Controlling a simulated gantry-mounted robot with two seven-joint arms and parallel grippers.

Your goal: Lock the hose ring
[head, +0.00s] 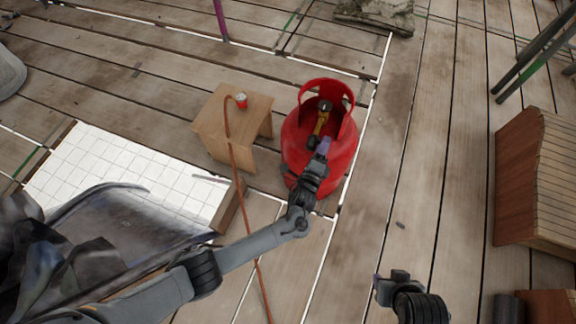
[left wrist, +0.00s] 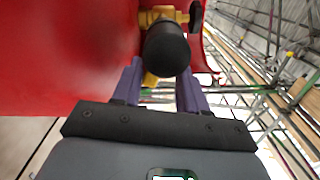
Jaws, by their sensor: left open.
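A red gas cylinder (head: 345,158) stands upright on the planks, with a brass valve (head: 321,121) inside its collar. In the left wrist view a round black part (left wrist: 166,50) sits on the brass fitting (left wrist: 152,17); whether it is the hose ring I cannot tell. My left gripper (head: 323,146) is at the cylinder's near side, open. Its purple fingers (left wrist: 160,85) are on either side of the black part, just below it in the picture; contact is unclear. An orange hose (head: 240,165) runs over the wooden stool. My right gripper (head: 378,285) is low, away from the cylinder; its jaws are unclear.
The wooden stool (head: 218,128) stands left of the cylinder, with a small red can-like item (head: 241,100) on top. White tiles (head: 110,170) and a dark covered heap lie at left. A wooden crate-like block (head: 535,185) stands at right. The planks between it and the cylinder are mostly clear.

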